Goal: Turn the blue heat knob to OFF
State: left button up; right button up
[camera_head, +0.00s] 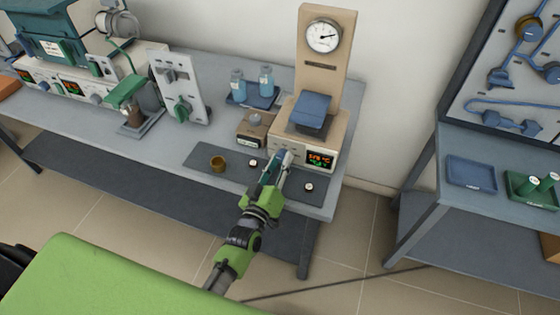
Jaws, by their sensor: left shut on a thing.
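The beige furnace (281,131) with a blue block-shaped part (310,112) on top stands at the right end of the bench. Its front has a lit display (319,160) with orange and green digits, too small to read. My left gripper (284,158) reaches up to the front panel, just left of this display, and is shut at the spot where a knob sits. The gripper covers the blue heat knob, so its pointer and markings are hidden. My right gripper is not in view.
A dial gauge (324,36) sits on the tall back column. On the dark mat (205,155) are a brass cup (218,164) and small round white-topped pieces either side of my arm. Blue bottles (237,82) stand behind, left. A second bench (450,200) stands right, across a floor gap.

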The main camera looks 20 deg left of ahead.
pick_arm(q)
jog(key=shift+n, duration=0.3)
jog(key=o, duration=1)
jog(key=shift+o, duration=0.4)
jog(key=s, duration=1.2)
jog(key=shift+a, duration=0.2)
